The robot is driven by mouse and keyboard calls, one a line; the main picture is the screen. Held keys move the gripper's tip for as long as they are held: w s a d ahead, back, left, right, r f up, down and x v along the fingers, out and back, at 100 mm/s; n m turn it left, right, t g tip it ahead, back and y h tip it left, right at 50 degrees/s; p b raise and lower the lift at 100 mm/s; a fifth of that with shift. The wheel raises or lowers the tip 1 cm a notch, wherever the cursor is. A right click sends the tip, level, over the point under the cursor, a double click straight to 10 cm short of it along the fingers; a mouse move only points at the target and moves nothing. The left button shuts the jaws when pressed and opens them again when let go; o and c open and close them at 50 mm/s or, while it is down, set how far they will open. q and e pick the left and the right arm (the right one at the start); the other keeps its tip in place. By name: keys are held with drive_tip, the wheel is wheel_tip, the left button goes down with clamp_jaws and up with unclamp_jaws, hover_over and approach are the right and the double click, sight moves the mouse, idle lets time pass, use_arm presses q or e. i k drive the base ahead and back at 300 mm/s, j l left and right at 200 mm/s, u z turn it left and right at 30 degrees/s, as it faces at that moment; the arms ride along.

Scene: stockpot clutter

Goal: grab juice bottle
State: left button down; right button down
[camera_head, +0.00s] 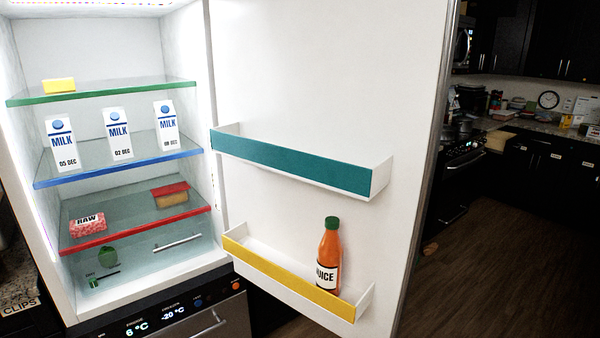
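The juice bottle (328,258) is orange with a green cap and a white label reading JUICE. It stands upright in the lower door bin, behind the bin's yellow front strip (290,277), towards the bin's right end. The strip hides part of the bottle's base. Neither of my grippers shows in the head view.
The fridge door (330,70) is open, with an empty-looking teal-fronted bin (290,162) above the bottle. Glass shelves at left hold milk cartons (118,134), a yellow block (59,86) and a raw meat pack (88,224). Dark kitchen counters (520,120) stand at right beyond clear floor.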

sight(330, 250)
drive_tip(key=i+l+u, duration=0.6)
drive_tip(key=l+u, duration=0.15)
drive_tip(key=l, duration=0.15)
drive_tip(key=i+l+u, duration=0.25)
drive_tip(key=l+u, duration=0.25)
drive_tip(key=l, duration=0.25)
drive_tip(key=i+l+u, duration=0.2)
drive_tip(key=l, duration=0.2)
drive_tip(key=k+l+u, duration=0.1)
drive_tip(key=l+u, duration=0.15)
drive_tip(key=l, duration=0.2)
drive_tip(key=k+l+u, duration=0.2)
drive_tip(key=l, duration=0.25)
drive_tip(key=l+u, duration=0.25)
drive_tip(key=l, duration=0.2)
drive_tip(key=k+l+u, duration=0.25)
drive_tip(key=i+l, duration=0.05)
drive_tip(key=l, duration=0.05)
